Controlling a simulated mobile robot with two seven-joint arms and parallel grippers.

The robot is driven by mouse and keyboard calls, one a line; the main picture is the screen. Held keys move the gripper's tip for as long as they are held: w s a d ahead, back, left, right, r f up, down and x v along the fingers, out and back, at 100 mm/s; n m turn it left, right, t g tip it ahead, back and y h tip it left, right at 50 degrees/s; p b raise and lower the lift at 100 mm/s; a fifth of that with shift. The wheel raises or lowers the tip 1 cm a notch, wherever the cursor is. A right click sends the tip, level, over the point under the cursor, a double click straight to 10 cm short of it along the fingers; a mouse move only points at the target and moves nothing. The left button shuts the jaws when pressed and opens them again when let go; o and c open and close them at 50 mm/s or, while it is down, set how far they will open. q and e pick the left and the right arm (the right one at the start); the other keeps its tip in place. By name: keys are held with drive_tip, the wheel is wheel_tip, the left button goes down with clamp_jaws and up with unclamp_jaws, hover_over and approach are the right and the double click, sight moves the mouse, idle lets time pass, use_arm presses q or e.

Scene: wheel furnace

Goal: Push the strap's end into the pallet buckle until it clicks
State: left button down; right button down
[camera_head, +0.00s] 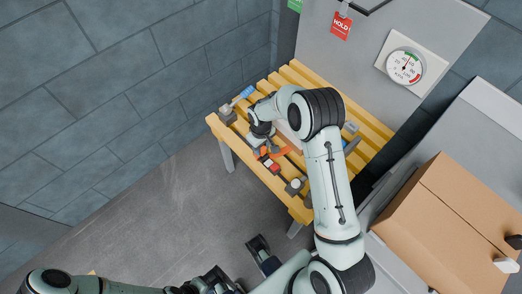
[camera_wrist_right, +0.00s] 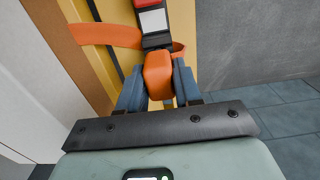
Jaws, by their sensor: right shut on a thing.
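My right gripper's blue-grey fingers (camera_wrist_right: 158,90) are shut on the strap's orange end (camera_wrist_right: 158,72), one finger on each side. Directly ahead of the orange end is the dark buckle (camera_wrist_right: 152,22), with a pale plate and a red part at the top edge. A dark piece lies between them; I cannot tell how far the end is inside. In the head view the buckle shows small and red (camera_head: 268,163) on the bench, and my right gripper (camera_head: 262,143) is just beyond it. My left gripper (camera_head: 218,281) is low in the head view, away from the bench; its jaws are unclear.
The orange strap band (camera_wrist_right: 105,34) crosses behind the buckle. The yellow slatted bench (camera_head: 305,212) carries several small grey fittings and a blue-handled tool (camera_head: 243,94). A gauge (camera_head: 404,66) and a red tag (camera_head: 341,25) are on the panel behind. A cardboard box (camera_head: 440,215) stands at right.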

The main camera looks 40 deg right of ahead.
drive_tip(key=shift+f+b, duration=0.4)
drive_tip(key=shift+f, duration=0.15)
drive_tip(key=c, duration=0.7)
unclamp_jaws()
wheel_tip(320, 180, up, 13)
drive_tip(key=p, duration=0.1)
drive_tip(key=shift+r+p, duration=0.2)
drive_tip(key=shift+p, duration=0.1)
